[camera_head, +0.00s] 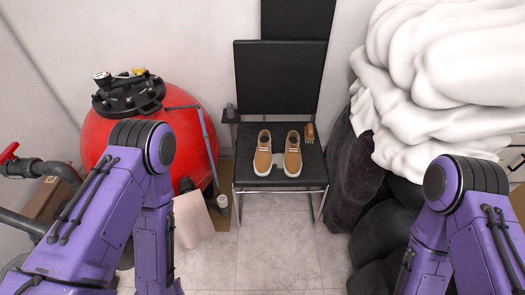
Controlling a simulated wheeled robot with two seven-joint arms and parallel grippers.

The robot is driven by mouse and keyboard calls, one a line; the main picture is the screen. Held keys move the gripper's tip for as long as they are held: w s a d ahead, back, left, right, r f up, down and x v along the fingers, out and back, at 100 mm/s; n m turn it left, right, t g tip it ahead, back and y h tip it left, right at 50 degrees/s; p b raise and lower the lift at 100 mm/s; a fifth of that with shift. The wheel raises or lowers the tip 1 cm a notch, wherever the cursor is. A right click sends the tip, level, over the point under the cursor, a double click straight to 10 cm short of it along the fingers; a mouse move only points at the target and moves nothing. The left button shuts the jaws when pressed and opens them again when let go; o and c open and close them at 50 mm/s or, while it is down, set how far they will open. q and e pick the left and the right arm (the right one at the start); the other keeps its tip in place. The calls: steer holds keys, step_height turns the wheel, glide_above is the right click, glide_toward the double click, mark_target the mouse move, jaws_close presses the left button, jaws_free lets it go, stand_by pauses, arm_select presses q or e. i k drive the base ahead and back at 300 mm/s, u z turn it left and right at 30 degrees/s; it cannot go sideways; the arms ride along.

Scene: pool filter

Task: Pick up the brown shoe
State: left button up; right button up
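Two brown shoes with white soles stand side by side on the black seat of a chair (245,182). The left shoe (263,153) and the right shoe (292,154) are a little apart, toes toward me. Both of my purple arms are raised in the foreground, one on each side of the chair. Both of my grippers are out of the picture, so what they hold cannot be seen. Neither visible arm part touches the shoes.
A brown brush (309,133) lies on the seat right of the shoes. A red pool filter tank (190,127) stands at left. White fabric (440,70) is piled over dark bags (355,165) at right. The tiled floor (275,245) before the chair is clear.

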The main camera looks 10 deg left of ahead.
mark_target(262, 162)
steer(key=u, duration=0.25)
steer(key=i, duration=1.4)
steer(key=z, duration=0.45)
